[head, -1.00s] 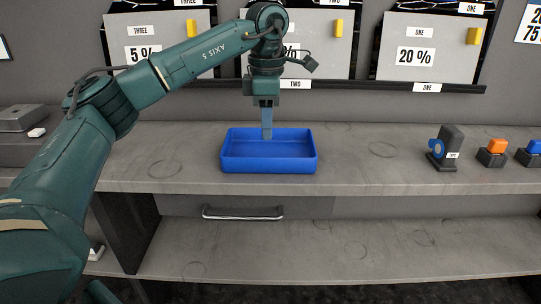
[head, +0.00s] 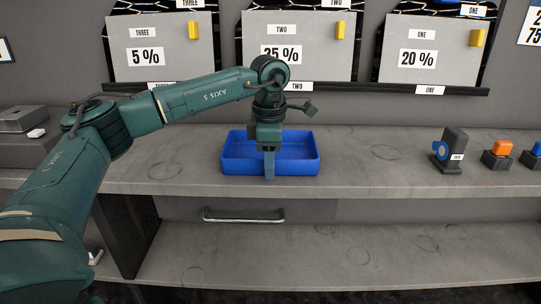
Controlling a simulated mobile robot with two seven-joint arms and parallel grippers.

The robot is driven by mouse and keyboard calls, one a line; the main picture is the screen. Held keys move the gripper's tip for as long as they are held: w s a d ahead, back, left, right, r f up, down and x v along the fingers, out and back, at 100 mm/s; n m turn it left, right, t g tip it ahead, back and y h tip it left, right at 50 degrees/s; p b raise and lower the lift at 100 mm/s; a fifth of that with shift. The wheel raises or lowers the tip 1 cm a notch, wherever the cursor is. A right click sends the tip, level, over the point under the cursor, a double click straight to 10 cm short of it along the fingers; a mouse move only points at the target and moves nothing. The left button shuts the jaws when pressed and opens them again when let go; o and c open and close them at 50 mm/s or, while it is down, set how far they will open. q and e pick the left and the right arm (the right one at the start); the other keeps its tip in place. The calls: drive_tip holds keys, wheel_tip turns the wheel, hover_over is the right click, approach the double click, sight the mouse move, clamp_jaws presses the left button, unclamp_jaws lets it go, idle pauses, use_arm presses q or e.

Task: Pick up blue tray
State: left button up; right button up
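The blue tray (head: 236,166) sits upright on the grey upper shelf, near its front edge, and looks empty. My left gripper (head: 269,178) points straight down at the tray's front wall, a little right of the tray's middle. Its finger overlaps the front wall in the head view. I see it side-on as one narrow finger, so I cannot tell its opening or whether it grips the wall. The gripper and wrist hide part of the tray's inside and rim. My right gripper is not in view.
The upper shelf (head: 380,176) is clear around the tray. A dark dispenser (head: 453,150), an orange-topped block (head: 499,152) and a blue-topped block (head: 532,155) stand at the right. A grey box (head: 20,118) is at the left. Grey panels with percent labels (head: 420,55) hang behind.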

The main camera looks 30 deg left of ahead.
use_arm(q)
clamp_jaws()
idle(0.4)
